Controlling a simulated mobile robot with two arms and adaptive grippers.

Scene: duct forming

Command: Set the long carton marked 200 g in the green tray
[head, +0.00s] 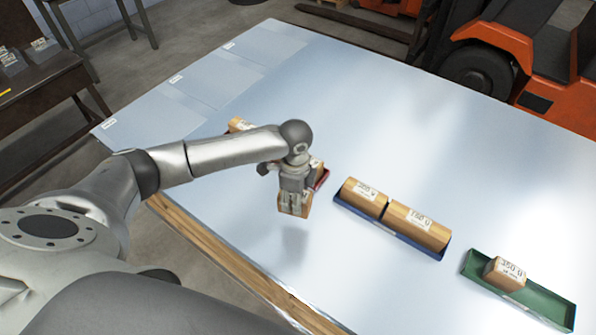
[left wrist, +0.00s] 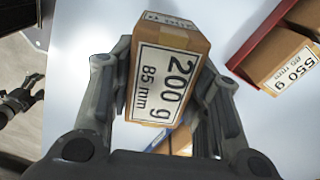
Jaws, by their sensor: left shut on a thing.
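My left gripper (head: 294,190) is shut on a brown carton (head: 294,204) and holds it above the table. In the left wrist view the carton (left wrist: 165,80) carries a white label reading 200 g, 85 mm, between the two fingers (left wrist: 165,95). The green tray (head: 545,303) lies at the right front of the table, apart from the carton. One brown carton (head: 505,273) stands in its left part; the right part is bare. A small dark gripper, seemingly my right one (left wrist: 35,88), shows at the left edge of the left wrist view with its fingers apart, empty.
A blue tray (head: 388,228) with two cartons lies between my left gripper and the green tray. A red tray (head: 323,180) with cartons lies just behind my left gripper, partly hidden. The table (head: 400,120) is clear behind the trays. An orange forklift (head: 520,60) stands beyond.

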